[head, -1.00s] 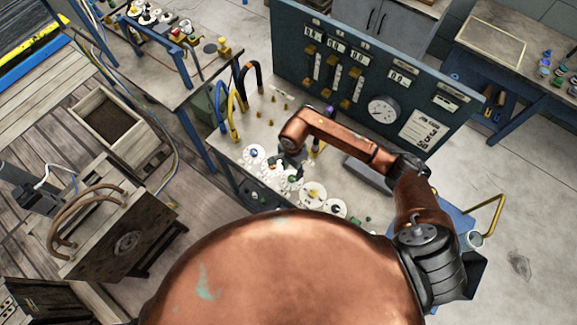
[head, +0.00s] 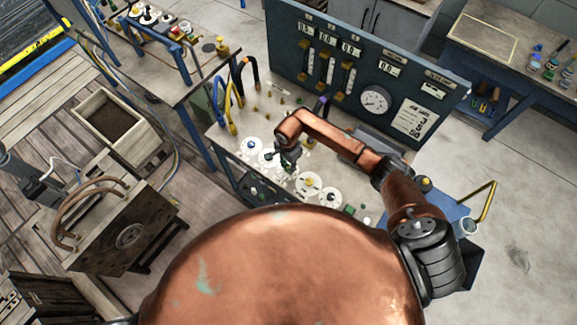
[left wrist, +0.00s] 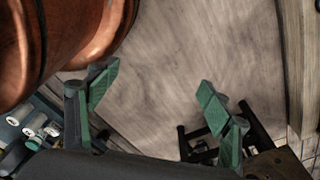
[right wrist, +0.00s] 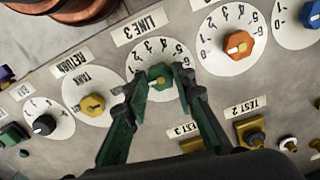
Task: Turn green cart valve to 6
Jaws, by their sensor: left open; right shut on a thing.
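The green valve knob (right wrist: 160,77) sits in the middle of a white numbered dial (right wrist: 147,57) under the label LINE 3 in the right wrist view. My right gripper (right wrist: 162,88) is shut on this knob, one finger on each side. The fingers hide the lower part of the dial, and I cannot tell which number the knob points to. In the head view my right gripper (head: 287,160) reaches down onto the row of dials on the cart top. My left gripper (left wrist: 155,98) is open and empty above a wooden floor, away from the cart.
An orange knob (right wrist: 239,44) on its dial is to the right of the green one, and a yellow knob (right wrist: 92,104) is to the left. Blue hoses (head: 219,98) and a tall gauge panel (head: 358,70) stand behind the dials. A wooden cabinet (head: 120,225) is at left.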

